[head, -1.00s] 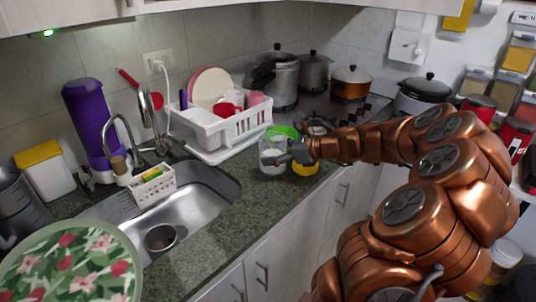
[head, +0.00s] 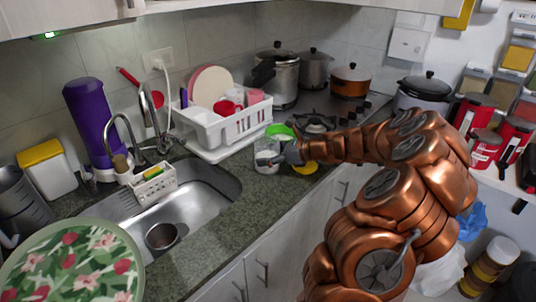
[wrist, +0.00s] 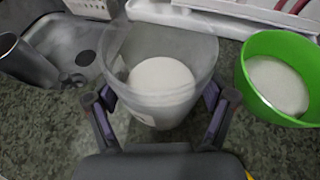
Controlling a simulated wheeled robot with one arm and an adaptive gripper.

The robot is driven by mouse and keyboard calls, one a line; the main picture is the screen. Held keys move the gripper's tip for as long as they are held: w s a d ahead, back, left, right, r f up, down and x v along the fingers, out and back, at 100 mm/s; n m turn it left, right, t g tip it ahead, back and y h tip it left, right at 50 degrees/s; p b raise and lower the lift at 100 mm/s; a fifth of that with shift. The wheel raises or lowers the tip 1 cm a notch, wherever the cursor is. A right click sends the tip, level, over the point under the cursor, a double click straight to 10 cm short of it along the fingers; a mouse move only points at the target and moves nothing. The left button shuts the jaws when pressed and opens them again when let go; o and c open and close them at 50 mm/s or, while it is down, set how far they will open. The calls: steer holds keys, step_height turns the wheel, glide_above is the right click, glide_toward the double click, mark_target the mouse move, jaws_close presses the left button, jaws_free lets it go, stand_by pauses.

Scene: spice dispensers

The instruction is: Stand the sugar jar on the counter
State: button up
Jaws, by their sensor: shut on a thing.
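The sugar jar (head: 266,161) is a clear, open-topped jar with white sugar in it. It is upright at the counter (head: 243,196), between the sink and the stove. I cannot tell for sure whether its base touches the counter. My gripper (head: 287,154) is shut on it from the right, and in the wrist view the gripper (wrist: 160,112) has a finger on each side of the jar (wrist: 150,38). The jar's near lower side is partly hidden by the gripper.
A green bowl (wrist: 250,82) with white contents stands close beside the jar. The white dish rack (head: 225,130) is behind, the sink (head: 205,200) to the left. Counter in front is clear.

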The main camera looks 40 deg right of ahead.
steer(key=o, duration=1.7)
steer(key=shift+f, duration=0.1)
steer(key=shift+c, duration=0.2)
